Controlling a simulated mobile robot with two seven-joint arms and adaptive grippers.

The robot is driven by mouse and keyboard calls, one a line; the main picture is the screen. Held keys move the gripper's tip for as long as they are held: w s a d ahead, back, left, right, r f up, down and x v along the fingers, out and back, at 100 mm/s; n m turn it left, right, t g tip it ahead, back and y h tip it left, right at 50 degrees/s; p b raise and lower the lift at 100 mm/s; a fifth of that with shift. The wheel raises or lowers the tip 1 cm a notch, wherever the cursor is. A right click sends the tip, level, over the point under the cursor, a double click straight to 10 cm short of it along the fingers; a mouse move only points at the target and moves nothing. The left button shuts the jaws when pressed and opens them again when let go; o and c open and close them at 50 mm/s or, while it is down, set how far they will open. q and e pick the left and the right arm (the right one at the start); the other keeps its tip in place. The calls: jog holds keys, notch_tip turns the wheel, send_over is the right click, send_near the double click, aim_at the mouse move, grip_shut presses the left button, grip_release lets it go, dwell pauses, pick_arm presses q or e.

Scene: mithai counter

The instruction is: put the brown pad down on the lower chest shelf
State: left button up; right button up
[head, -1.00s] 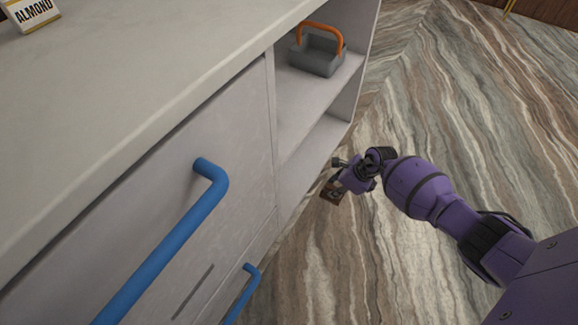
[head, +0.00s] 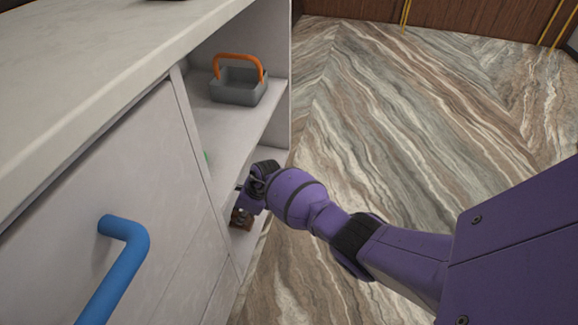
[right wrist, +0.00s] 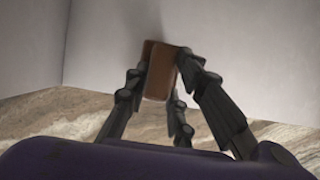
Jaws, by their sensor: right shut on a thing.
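The brown pad (right wrist: 160,72) is between the fingers of my right gripper (right wrist: 166,78) in the right wrist view, held upright near pale chest walls. In the head view the pad (head: 241,218) shows small and partly hidden below my right gripper (head: 246,203), which is inside the open lower compartment of the chest. The lower shelf (head: 241,244) lies just under the pad. I cannot tell whether the pad touches it. My left gripper is not in view.
A grey basket with an orange handle (head: 238,86) stands on the upper shelf (head: 226,121). A small green thing (head: 205,156) shows at the compartment's left edge. A blue handle (head: 126,240) sticks out from the drawer front. Striped floor (head: 430,130) is clear at the right.

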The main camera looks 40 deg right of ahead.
notch_tip(320, 180, down, 3)
jog(key=shift+a+f+b, duration=0.1)
jog(key=shift+a+b, duration=0.05)
jog(key=shift+b, duration=0.65)
jog(key=shift+w+a+f, duration=0.1)
jog(key=shift+w, duration=0.15)
jog(key=shift+f+b, duration=0.1)
jog(key=shift+b, duration=0.25)
jog(key=o, duration=0.9)
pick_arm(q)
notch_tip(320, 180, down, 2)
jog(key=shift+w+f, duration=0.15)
pick_arm(e)
jog(key=shift+o, duration=0.6)
